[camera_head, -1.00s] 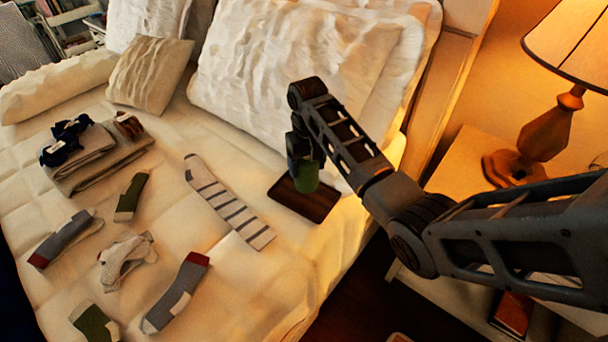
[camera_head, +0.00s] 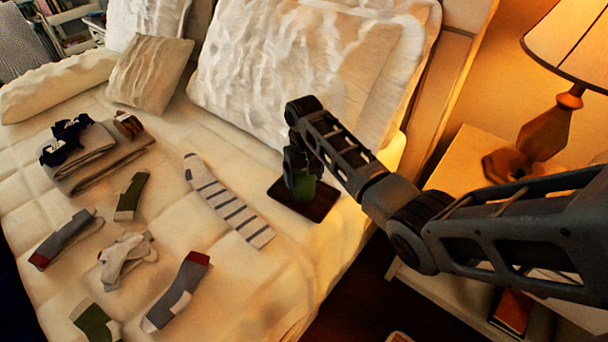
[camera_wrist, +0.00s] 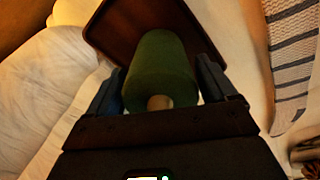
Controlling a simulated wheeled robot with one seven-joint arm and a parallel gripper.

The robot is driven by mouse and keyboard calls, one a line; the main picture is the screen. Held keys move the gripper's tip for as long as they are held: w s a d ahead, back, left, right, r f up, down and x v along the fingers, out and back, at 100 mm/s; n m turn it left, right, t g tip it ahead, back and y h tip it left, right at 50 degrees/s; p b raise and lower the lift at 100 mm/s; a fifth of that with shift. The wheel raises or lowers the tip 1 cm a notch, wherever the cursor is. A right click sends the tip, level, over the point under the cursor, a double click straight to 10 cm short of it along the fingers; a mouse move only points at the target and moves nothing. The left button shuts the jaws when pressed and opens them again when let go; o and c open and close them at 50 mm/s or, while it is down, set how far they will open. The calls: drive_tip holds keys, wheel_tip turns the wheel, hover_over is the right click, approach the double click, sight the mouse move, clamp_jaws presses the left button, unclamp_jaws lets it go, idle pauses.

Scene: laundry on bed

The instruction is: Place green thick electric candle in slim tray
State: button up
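The green thick candle (camera_head: 304,187) is held upright under my gripper (camera_head: 301,172) in the head view. In the wrist view the candle (camera_wrist: 160,62) lies between the two fingers of my gripper (camera_wrist: 161,92), which look closed against its sides. The slim tray (camera_head: 319,210) is dark brown and lies flat on the bed by the pillow. The candle is over the left-back part of the tray; I cannot tell whether its base touches it. The tray (camera_wrist: 104,28) also shows beyond the candle in the wrist view. My gripper hides part of the candle's top.
A striped sock (camera_head: 228,202) lies just left of the tray. Several other socks and folded grey cloths (camera_head: 92,150) lie farther left. A large white pillow (camera_head: 290,75) stands behind the tray. The bed's edge is close on the right, with a lamp (camera_head: 540,135) on a nightstand beyond.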

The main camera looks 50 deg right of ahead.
drive_tip(key=shift+o, duration=0.9)
wheel_tip(320, 180, up, 12)
drive_tip(key=shift+r+b, duration=0.2)
drive_tip(key=shift+b, duration=0.1)
drive_tip(key=shift+f, duration=0.1)
